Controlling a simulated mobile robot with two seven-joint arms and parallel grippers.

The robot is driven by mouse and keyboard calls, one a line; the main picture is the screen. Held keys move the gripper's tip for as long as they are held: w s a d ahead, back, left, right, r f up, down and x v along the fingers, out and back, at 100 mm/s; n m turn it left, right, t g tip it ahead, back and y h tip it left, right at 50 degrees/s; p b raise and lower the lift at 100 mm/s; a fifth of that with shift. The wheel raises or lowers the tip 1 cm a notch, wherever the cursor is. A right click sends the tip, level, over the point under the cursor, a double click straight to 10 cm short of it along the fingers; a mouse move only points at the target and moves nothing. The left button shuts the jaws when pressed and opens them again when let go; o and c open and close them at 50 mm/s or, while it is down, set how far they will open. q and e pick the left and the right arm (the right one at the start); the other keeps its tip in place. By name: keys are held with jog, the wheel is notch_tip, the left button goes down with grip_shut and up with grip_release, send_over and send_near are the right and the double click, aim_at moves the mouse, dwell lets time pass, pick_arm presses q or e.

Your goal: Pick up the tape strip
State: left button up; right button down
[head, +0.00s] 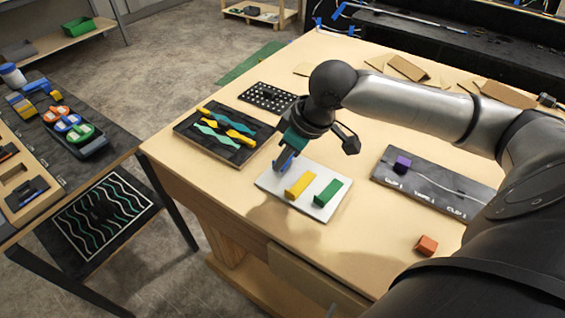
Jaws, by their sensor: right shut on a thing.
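My right gripper (285,157) reaches down over the left part of a white plate (273,183) on the wooden table. It is shut on a small blue strip (281,164), which is partly hidden by the fingers. I cannot tell whether the strip still touches the plate. My left gripper is not in view.
A dark board (187,126) with wavy yellow and teal pieces lies left of the plate, with a black perforated panel (268,97) behind it. A grey board (431,180) carries a purple block (402,164). An orange block (426,245) sits near the front right.

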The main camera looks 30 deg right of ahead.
notch_tip(320, 180, up, 22)
jog(key=p, duration=1)
jog(key=shift+f, duration=0.15)
